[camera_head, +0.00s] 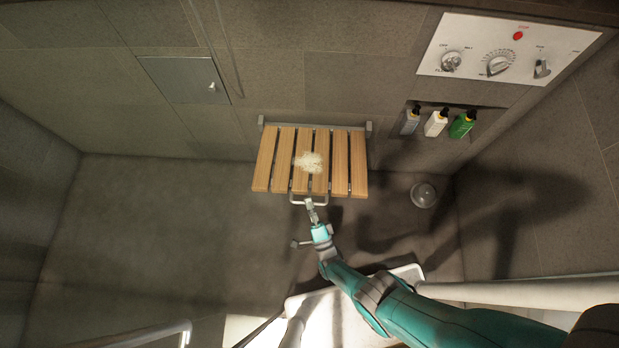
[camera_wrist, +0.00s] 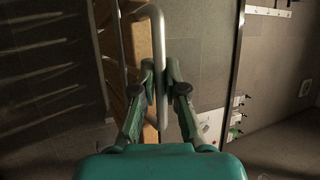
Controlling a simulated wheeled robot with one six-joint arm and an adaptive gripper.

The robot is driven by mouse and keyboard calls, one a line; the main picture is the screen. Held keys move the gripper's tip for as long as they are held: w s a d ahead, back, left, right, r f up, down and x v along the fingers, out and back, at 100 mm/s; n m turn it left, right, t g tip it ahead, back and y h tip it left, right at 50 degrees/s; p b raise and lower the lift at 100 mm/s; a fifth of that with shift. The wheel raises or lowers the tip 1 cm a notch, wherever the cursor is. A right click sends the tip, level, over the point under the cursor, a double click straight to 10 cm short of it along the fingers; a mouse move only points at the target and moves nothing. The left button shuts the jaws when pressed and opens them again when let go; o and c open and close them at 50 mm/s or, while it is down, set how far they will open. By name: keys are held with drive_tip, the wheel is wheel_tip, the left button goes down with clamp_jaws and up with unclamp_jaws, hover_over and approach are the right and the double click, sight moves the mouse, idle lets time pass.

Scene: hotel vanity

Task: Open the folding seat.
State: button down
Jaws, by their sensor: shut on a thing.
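The folding seat (camera_head: 283,160) has wooden slats and a grey bracket on the tiled wall. In the head view its slats lie out from the wall, seen from above. A pale fluffy patch (camera_head: 309,162) lies on the middle slats. A metal loop handle (camera_head: 297,201) sticks out from the seat's front edge. My gripper (camera_head: 312,213) is at this handle. In the wrist view the seat's edge (camera_wrist: 144,60) and the handle (camera_wrist: 157,25) show close up, and my gripper (camera_wrist: 161,82) is shut on the handle's bar.
A control panel (camera_head: 508,50) with knobs is on the wall at the upper right. Several bottles (camera_head: 436,123) stand in a niche below it. A round fitting (camera_head: 424,195) is on the floor right of the seat. Floor at left is clear. A white-topped edge (camera_head: 300,300) is in front.

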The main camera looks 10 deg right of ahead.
drive_tip(key=c, duration=1.2)
unclamp_jaws()
drive_tip(key=v, duration=0.7)
drive_tip(key=shift+s+d+r, duration=0.15)
drive_tip(key=shift+s+r, duration=0.1)
drive_tip(key=shift+s, duration=0.2)
